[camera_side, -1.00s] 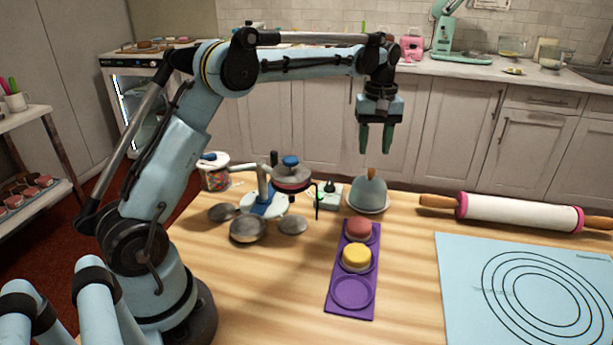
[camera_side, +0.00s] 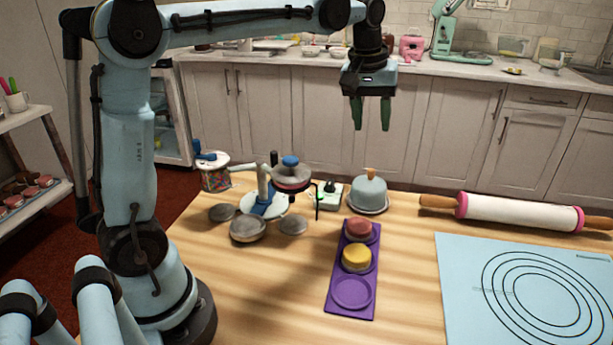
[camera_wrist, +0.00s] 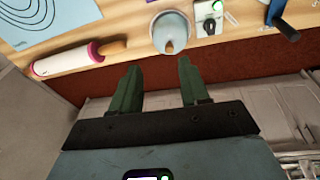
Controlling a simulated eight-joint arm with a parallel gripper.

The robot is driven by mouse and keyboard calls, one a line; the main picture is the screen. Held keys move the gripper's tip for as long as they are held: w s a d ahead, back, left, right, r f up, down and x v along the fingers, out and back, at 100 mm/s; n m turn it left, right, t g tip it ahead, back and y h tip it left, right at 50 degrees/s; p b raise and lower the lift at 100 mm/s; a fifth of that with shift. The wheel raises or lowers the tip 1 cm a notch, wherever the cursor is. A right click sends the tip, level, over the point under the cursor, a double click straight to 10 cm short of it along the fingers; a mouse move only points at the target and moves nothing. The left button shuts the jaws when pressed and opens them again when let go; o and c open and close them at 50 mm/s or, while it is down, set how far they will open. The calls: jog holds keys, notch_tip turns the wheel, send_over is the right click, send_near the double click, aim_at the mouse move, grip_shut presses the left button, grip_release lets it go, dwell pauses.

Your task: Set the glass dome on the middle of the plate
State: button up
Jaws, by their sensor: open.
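The glass dome (camera_side: 369,194), grey-blue with a wooden knob on top, stands upright on its pale plate (camera_side: 369,211) at the back of the table. It looks roughly centred, with plate rim visible around its base. My gripper (camera_side: 371,127) is open and empty, with green fingers pointing down, well above and apart from the dome. In the wrist view, the dome (camera_wrist: 171,30) shows beyond the open fingers (camera_wrist: 158,68), with nothing between them.
A rolling pin (camera_side: 518,212) lies right of the dome. A purple tray (camera_side: 341,297) with red and yellow discs is in front. A machine with a red-grey head (camera_side: 291,178) and a small green-white box (camera_side: 329,201) stand to the left. A blue mat (camera_side: 460,290) lies front right.

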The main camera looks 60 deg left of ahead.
jog(key=s+d+f+m+t, duration=0.2)
jog(key=s+d+f+m, duration=0.1)
jog(key=s, duration=0.5)
jog(key=s+d+f+m+t, duration=0.2)
jog(key=s+f+m, duration=0.3)
jog(key=s, duration=0.3)
jog(key=shift+d+f+t, duration=0.4)
jog(key=shift+f, duration=0.1)
